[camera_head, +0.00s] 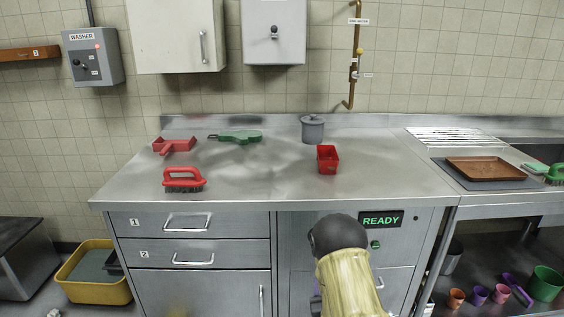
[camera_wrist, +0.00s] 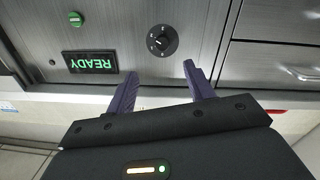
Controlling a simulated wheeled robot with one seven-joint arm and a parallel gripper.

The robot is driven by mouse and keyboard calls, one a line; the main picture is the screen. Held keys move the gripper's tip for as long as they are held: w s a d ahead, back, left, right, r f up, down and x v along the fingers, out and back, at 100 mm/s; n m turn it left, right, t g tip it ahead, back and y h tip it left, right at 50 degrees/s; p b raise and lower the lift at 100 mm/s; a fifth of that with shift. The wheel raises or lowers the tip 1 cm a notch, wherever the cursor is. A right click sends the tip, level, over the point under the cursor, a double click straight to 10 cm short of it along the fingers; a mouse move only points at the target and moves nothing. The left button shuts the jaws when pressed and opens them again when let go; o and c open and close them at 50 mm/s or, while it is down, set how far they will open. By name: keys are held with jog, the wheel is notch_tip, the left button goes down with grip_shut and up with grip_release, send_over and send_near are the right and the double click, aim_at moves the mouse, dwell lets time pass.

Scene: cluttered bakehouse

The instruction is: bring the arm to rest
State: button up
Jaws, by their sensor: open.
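My arm (camera_head: 345,270) reaches up in front of the steel counter's cabinet front, at the bottom of the head view. My gripper (camera_wrist: 160,84) shows in the wrist view with its two dark purple fingers spread apart and nothing between them. The fingers point toward the cabinet panel, which appears upside down there. A black dial (camera_wrist: 162,40) lies just beyond the fingertips, apart from them as far as I can tell. A lit READY display (camera_wrist: 90,63) and a green button (camera_wrist: 75,18) are beside it. In the head view my arm hides the dial; the READY display (camera_head: 381,220) shows.
On the counter (camera_head: 270,185) stand a red brush (camera_head: 183,180), a red scoop (camera_head: 175,146), a green tool (camera_head: 237,136), a grey lidded pot (camera_head: 312,129) and a red container (camera_head: 328,159). A yellow tub (camera_head: 95,290) is on the floor left. Drawer handles (camera_head: 187,222) protrude.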

jog(key=s+r+m+g, duration=0.1)
jog(key=s+r+g, duration=0.35)
jog(key=s, duration=0.35)
jog(key=s+r+g+p, duration=0.1)
jog(key=s+r+g, duration=0.2)
jog(key=s+g, duration=0.4)
jog(key=s+r+m+g, duration=0.1)
jog(key=s+r+g, duration=0.3)
jog(key=s, duration=0.5)
notch_tip(320, 180, up, 23)
jog(key=p, duration=2.3)
jog(key=shift+r+y+p, duration=0.2)
jog(key=shift+y+p, duration=0.1)
jog(key=shift+p, duration=0.1)
jog(key=shift+w+d+t, duration=0.1)
jog(key=shift+t, duration=0.15)
